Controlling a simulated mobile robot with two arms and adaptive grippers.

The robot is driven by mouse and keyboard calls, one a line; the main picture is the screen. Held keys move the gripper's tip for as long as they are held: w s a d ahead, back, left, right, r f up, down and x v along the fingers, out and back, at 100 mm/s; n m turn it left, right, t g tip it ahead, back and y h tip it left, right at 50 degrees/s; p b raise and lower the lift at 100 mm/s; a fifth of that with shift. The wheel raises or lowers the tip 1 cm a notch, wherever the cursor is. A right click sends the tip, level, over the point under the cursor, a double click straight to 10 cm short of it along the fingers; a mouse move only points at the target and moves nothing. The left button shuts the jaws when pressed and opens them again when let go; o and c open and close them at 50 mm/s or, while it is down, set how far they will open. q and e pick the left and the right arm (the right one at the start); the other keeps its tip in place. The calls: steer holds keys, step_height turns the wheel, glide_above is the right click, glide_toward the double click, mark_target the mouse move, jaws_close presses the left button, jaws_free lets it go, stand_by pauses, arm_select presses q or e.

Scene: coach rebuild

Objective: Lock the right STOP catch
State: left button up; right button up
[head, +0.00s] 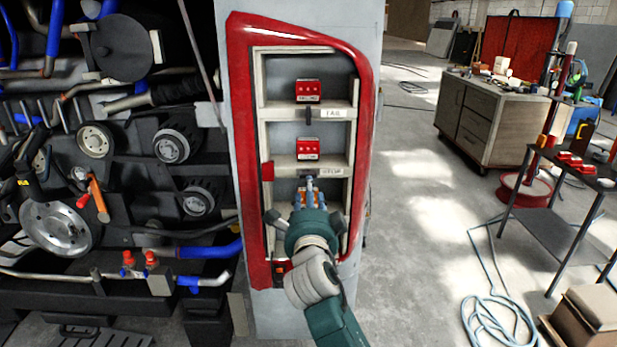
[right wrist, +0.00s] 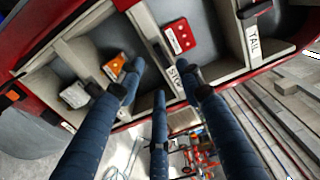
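A red-framed light housing (head: 362,90) stands upright on a grey post, with open compartments stacked inside. The STOP shelf label (head: 328,171) is on the middle crossbar, and it also shows in the right wrist view (right wrist: 175,76). A small dark catch (head: 305,172) sits beside the label, partly hidden by my fingers. A red block (head: 308,150) stands just above it. My right gripper (head: 308,182) is at this crossbar. In the right wrist view its blue fingers (right wrist: 160,82) are spread around the bar, with no clear grip on the catch. My left gripper is not in view.
The TAIL crossbar (head: 335,113) above has a dark upright catch. An orange block (right wrist: 115,65) lies in the compartment below STOP. Pipes and machinery (head: 95,140) crowd the left. A workbench (head: 490,115) and a black table (head: 575,170) stand right, with a hose (head: 490,310) on the floor.

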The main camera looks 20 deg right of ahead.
steer(key=p+x, duration=0.2)
steer(key=x, duration=0.6)
steer(key=shift+s+f, duration=0.1)
jaws_close()
